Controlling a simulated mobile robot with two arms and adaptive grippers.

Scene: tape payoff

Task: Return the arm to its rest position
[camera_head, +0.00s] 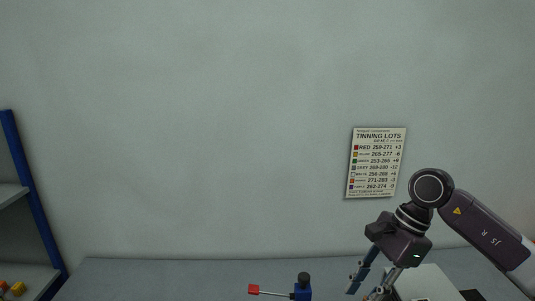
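My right arm comes in from the right edge, bent at a round dark joint. Its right gripper (367,292) points down and left, low over the grey bench. Its two fingers stand apart, and I see nothing clearly held between them. The fingertips lie close to the bottom edge of the picture. My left arm and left gripper are not in view.
A blue device with a rod and red end (274,291) stands on the bench (200,275), left of my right gripper. A pale box (432,281) is behind and right of the gripper. A blue-framed shelf (35,200) stands left; a chart (376,163) hangs on the wall.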

